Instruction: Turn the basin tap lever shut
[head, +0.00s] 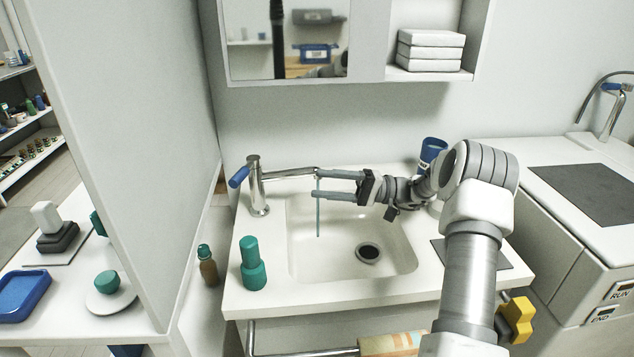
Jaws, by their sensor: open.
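The basin tap (257,187) is a chrome post at the back left of the white basin (300,262), with a spout reaching right. Its blue lever (239,177) sticks out from the top of the post, to the left and toward the front. A thin blue-green stream of water (318,222) hangs below the spout tip. My gripper (316,184) is open, its two grey fingers pointing left at the spout tip and the top of the stream. It is to the right of the lever and apart from it. I cannot tell whether a finger touches the spout.
A green bottle (253,265) stands on the counter's front left. A brown bottle (208,266) is farther left, by the partition (130,130). A blue cup (431,152) stands behind my arm. A mirror cabinet (285,45) hangs above. The space between the lever and partition looks free.

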